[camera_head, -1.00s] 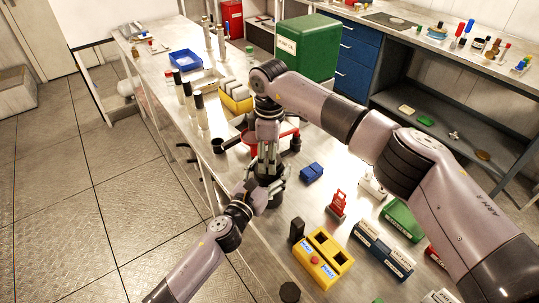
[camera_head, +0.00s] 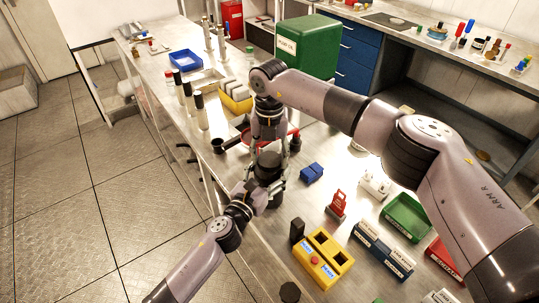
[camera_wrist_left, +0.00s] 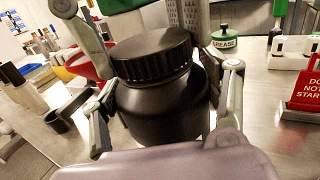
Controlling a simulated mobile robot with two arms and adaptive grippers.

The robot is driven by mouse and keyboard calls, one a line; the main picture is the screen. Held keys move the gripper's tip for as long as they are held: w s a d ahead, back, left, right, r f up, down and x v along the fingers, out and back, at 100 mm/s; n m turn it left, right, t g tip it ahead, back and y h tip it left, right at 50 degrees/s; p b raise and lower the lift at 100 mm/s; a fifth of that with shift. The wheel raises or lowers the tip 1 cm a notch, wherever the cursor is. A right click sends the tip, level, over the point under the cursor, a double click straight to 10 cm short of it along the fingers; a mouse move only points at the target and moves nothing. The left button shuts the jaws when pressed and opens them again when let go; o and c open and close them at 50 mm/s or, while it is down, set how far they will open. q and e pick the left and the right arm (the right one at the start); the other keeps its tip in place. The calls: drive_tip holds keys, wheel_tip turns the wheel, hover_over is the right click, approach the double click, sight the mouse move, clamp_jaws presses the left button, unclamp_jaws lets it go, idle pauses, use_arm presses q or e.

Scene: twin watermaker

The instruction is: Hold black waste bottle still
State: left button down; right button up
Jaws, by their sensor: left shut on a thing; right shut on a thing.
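The black waste bottle (camera_wrist_left: 162,112) stands upright, with its ribbed black cap (camera_wrist_left: 152,56) on top. In the head view the bottle (camera_head: 266,170) is partly hidden by my grippers. My left gripper (camera_wrist_left: 165,105) is shut on the bottle body, with a finger on each side; in the head view it reaches in from the lower left (camera_head: 258,190). My right gripper (camera_head: 267,155) comes down from above, shut, with its fingers at either side of the cap in the left wrist view. Exact finger contact on the cap is partly hidden.
A blue block (camera_head: 312,172), a red sign (camera_head: 337,204) and a yellow box (camera_head: 322,257) lie nearby. The bench edge runs along the left.

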drive_tip(key=n, duration=0.8)
drive_tip(key=shift+n, duration=0.3)
drive_tip(key=n, duration=1.6)
drive_tip(key=shift+n, duration=0.3)
drive_tip(key=n, duration=0.9)
drive_tip(key=shift+r, duration=0.1)
